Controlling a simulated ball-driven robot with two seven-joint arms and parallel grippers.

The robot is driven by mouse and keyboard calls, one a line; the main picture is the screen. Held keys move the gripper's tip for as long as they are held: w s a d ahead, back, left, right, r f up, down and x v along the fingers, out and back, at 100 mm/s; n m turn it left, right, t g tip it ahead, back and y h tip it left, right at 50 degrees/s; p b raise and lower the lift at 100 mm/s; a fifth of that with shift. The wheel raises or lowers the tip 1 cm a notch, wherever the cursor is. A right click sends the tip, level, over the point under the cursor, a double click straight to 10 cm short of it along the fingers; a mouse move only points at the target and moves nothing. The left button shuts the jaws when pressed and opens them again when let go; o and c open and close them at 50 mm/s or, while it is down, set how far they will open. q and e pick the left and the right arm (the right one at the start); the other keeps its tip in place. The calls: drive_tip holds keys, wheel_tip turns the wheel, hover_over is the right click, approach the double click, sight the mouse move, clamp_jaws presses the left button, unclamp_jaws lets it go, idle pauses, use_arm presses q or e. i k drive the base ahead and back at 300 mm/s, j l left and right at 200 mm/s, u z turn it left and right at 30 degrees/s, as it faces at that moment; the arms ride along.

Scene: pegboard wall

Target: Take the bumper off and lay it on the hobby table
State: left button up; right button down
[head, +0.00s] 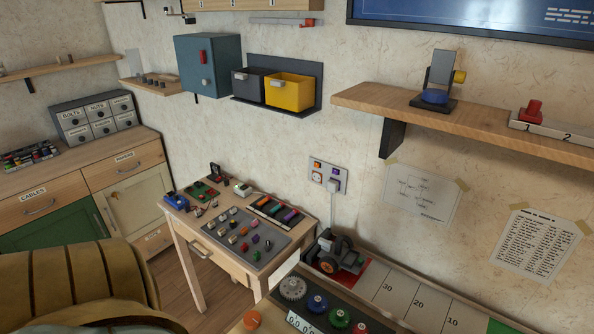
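Neither of my grippers is in view.
The hobby table also holds blue and green items and a rack of coloured pieces (275,211). A wall socket panel (328,176) is above. A numbered strip (419,302) and coloured knobs (317,302) lie on the counter. A brown padded chair (75,285) fills the lower left.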

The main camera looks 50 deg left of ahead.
sight(324, 243)
drive_tip(key=u, duration=1.4)
